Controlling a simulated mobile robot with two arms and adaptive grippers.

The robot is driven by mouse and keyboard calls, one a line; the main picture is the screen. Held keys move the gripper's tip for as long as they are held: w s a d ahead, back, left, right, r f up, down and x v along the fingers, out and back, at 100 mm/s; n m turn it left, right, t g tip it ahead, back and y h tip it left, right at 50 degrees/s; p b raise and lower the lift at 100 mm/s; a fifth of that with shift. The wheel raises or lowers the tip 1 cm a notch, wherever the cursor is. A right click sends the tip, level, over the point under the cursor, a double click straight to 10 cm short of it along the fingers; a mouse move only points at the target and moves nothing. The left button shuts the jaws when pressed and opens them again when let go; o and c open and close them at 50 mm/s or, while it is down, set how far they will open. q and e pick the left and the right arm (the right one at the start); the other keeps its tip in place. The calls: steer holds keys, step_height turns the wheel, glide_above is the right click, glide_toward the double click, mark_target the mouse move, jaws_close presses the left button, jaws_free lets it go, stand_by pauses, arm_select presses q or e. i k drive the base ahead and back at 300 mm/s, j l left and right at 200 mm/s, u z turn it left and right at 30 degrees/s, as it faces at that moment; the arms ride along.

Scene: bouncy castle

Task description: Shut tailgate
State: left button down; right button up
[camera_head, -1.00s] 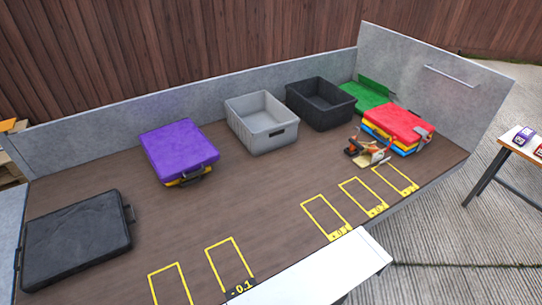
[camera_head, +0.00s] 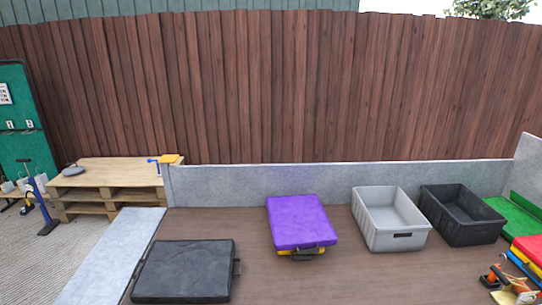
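The cargo bed (camera_head: 200,222) has a brown floor and grey side walls. At its left end a flat grey panel (camera_head: 112,255), which looks like the tailgate, is folded down and outward. Its top face shows and it does not stand up like the far wall (camera_head: 240,182). Its near end is cut off by the bottom of the picture. A black case (camera_head: 185,270) lies flat on the bed floor close beside the panel's inner edge. Neither of my grippers is in view.
A purple case (camera_head: 300,222), a grey crate (camera_head: 365,230) and a black crate (camera_head: 475,236) stand along the bed. Stacked coloured cases (camera_head: 528,250) are at the right edge. A wooden pallet stack (camera_head: 115,172) stands beyond the panel, with a blue stand (camera_head: 42,200) farther left.

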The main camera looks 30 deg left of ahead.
mark_target(104, 277)
steer(key=k+j, duration=0.15)
steer(key=j, duration=0.2)
steer(key=k+j, duration=0.1)
steer(key=j, duration=0.25)
steer(key=k+j, duration=0.15)
steer(key=j, duration=0.2)
steer(key=k+j, duration=0.15)
steer(key=j, duration=0.2)
steer(key=k+j, duration=0.1)
steer(key=j, duration=0.25)
steer(key=k+j, duration=0.15)
steer(key=j, duration=0.2)
